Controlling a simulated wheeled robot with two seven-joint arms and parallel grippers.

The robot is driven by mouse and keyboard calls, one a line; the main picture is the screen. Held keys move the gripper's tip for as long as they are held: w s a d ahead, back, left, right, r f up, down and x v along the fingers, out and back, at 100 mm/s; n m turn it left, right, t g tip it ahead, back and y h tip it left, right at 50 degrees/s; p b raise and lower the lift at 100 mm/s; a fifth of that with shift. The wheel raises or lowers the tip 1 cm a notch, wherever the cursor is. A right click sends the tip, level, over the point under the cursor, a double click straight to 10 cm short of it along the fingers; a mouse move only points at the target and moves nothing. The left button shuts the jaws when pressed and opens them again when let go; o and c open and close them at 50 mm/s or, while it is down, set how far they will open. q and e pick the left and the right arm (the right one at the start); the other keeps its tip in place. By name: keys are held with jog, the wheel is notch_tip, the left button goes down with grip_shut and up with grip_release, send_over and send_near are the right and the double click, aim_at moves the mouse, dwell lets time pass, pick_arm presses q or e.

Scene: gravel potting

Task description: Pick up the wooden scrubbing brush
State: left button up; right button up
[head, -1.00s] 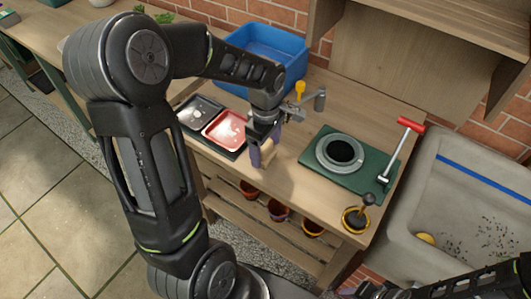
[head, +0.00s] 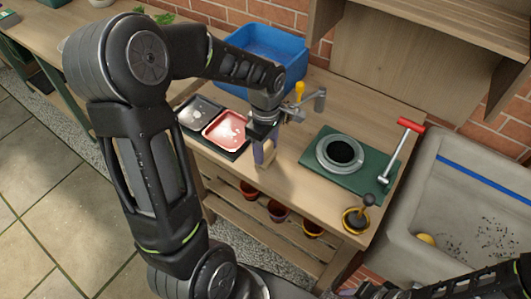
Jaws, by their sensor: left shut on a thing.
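The wooden scrubbing brush (head: 265,163) shows as a small light-wood piece between and below the fingers of my left gripper (head: 264,151), near the front edge of the bench. The left gripper points down and is shut on the brush; the fingers hide part of it. I cannot tell whether the brush still touches the bench top. My right arm enters at the lower right, and its gripper (head: 368,291) shows only in part at the bottom edge; its jaw state is unclear.
A red tray (head: 224,131) and a dark tray (head: 199,112) lie just left of the left gripper. A blue bin (head: 290,47) stands behind. A sink (head: 425,198) lies beyond.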

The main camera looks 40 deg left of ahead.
aim_at(266, 145)
pick_arm(q)
jog(key=shift+r, duration=0.1)
notch_tip(266, 145, up, 10)
jog(key=shift+f+b, duration=0.1)
jog(key=shift+b, duration=0.25)
dwell(0.5)
